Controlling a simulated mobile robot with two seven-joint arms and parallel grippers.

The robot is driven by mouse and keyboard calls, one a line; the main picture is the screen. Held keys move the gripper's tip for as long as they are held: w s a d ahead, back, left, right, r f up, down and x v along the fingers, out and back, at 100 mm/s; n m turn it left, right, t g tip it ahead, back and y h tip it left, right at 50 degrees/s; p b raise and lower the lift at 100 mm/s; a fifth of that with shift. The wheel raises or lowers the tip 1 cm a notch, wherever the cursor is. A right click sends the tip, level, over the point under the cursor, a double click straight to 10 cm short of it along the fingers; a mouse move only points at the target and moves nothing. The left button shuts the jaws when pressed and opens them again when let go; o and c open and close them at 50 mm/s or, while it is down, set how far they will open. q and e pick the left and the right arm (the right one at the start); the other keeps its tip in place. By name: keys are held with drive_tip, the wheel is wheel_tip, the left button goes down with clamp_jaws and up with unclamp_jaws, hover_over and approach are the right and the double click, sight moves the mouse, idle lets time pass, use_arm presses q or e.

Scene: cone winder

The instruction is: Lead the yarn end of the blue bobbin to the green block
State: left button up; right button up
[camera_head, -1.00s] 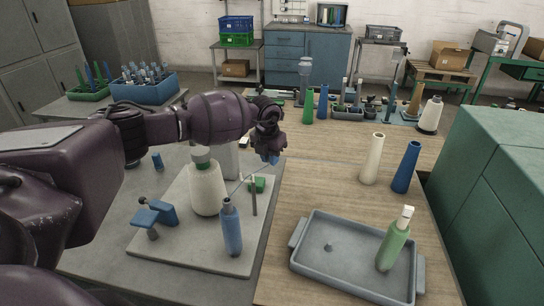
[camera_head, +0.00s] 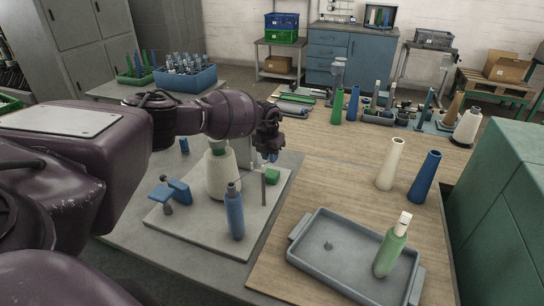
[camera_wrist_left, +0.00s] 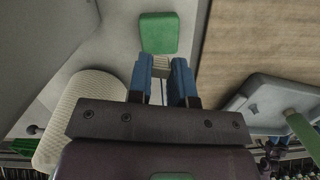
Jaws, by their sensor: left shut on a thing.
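The blue bobbin (camera_head: 235,214) stands upright on the pale board. The green block (camera_head: 272,176) lies on the board behind and right of it. My left gripper (camera_head: 272,157) is just above and behind the green block, apart from it as far as I can tell. In the left wrist view its blue fingers (camera_wrist_left: 162,68) are shut on a small tan piece, apparently the yarn end, and the green block (camera_wrist_left: 158,33) is just ahead of the fingertips. The yarn is too thin to follow in the head view now. My right gripper is not in view.
A cream cone (camera_head: 221,176) stands left of the green block, and a thin upright pin (camera_head: 263,188) stands in front of it. A blue clamp-like part (camera_head: 178,191) is at the board's left. A grey tray (camera_head: 325,262) holds a green bobbin (camera_head: 391,250).

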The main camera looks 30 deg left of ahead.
sight(271, 173)
use_arm(q)
drive_tip(key=shift+f, duration=0.55)
wheel_tip(271, 173, down, 2)
drive_tip(key=shift+w+f+b, duration=0.1)
drive_tip(key=shift+f+b, duration=0.05)
drive_tip(key=shift+b, duration=0.7)
drive_tip(key=shift+f, duration=0.3)
drive_tip(key=shift+r, duration=0.15)
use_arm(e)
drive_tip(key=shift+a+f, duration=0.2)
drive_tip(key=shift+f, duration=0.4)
use_arm(q)
drive_tip(key=shift+f, duration=0.35)
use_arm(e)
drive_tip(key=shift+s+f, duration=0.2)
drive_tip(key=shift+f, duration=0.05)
use_arm(q)
drive_tip(key=shift+f, duration=0.2)
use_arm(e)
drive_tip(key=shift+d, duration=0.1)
use_arm(q)
drive_tip(key=o, duration=1.2)
